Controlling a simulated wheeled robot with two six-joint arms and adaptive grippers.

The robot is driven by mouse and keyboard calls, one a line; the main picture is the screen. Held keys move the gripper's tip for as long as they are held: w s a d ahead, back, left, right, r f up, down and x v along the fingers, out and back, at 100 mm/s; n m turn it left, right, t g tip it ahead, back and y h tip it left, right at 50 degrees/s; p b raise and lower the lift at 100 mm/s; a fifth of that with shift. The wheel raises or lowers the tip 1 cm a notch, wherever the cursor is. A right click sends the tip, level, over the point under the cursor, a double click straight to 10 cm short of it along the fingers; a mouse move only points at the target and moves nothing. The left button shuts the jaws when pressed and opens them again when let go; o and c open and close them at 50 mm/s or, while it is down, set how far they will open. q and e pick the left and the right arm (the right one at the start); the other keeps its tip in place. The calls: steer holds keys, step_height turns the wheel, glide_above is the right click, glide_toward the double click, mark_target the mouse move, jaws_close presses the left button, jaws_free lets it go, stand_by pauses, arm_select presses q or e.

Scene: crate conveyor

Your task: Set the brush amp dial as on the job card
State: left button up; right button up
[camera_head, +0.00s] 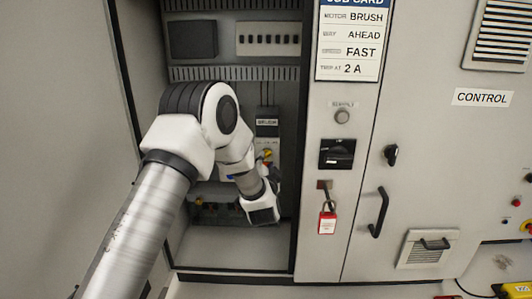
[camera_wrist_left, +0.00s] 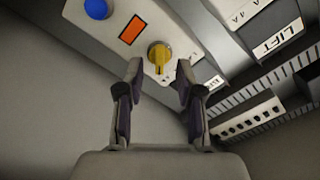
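The job card (camera_head: 350,42) in the head view reads motor BRUSH, way AHEAD, trip at 2 A, with FAST on the line between. The BRUSH unit (camera_head: 267,123) is inside the open cabinet, with a small yellow dial (camera_head: 267,153) below its label, partly behind my left arm. In the left wrist view the yellow dial (camera_wrist_left: 159,54) sits on a pale panel beside an orange-red rectangle (camera_wrist_left: 132,30) and a blue button (camera_wrist_left: 97,8). My left gripper (camera_wrist_left: 158,71) is open, its fingertips apart on either side of the dial. The dial's scale is not readable. My right gripper is out of view.
A black switch (camera_head: 337,153) and red padlock (camera_head: 327,222) are on the cabinet's right post. The CONTROL door (camera_head: 440,140) is closed beyond.

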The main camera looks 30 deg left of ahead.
mark_target(267, 155)
arm_select(q)
steer(key=x, duration=0.2)
steer(key=shift+w+r+p, duration=0.15)
steer(key=shift+w+p, duration=0.1)
steer(key=shift+p, duration=0.1)
jaws_close()
steer(key=n+b, duration=0.2)
steer(key=b, duration=0.1)
steer(key=shift+f, duration=0.35)
steer(key=shift+r+n+b, duration=0.15)
steer(key=shift+n+b, duration=3.65)
steer(key=shift+n, duration=0.1)
